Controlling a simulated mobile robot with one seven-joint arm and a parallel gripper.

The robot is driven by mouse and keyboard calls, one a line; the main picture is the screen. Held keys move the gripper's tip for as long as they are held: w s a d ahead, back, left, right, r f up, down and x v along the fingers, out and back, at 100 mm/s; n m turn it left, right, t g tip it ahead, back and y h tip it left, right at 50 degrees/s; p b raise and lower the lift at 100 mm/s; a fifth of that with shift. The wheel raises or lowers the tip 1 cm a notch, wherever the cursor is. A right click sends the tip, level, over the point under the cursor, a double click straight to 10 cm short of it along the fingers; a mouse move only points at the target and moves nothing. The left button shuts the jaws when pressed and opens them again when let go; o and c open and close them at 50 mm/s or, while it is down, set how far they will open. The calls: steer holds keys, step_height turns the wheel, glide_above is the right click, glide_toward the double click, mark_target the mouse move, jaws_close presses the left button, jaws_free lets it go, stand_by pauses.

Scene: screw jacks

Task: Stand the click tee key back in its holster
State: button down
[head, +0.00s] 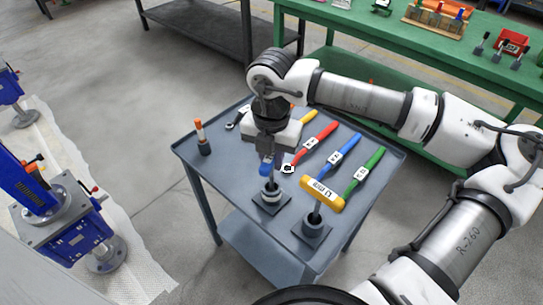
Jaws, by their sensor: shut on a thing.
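My gripper (267,158) hangs from my arm over the left-middle of the grey cart top. The key's shaft points down, roughly upright, over a dark square holster (271,201) with a light ring. I cannot tell from this view how far the shaft is inside it. To its right, a yellow-handled tee key (322,194) stands upright in a similar dark holster (312,230).
Tools with yellow, red (321,134), blue (344,149) and green (371,164) handles lie behind on the cart (222,169). An orange-topped tool (199,128) stands at the left in a small base. A green bench (400,45) is behind; blue screw jacks (80,245) are at left.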

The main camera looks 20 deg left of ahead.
steer(key=shift+f, duration=0.3)
steer(key=c, duration=1.2)
jaws_free()
steer(key=shift+r, duration=0.1)
step_height(320, 180, up, 14)
steer(key=b, duration=0.1)
steer(key=shift+b, duration=0.35)
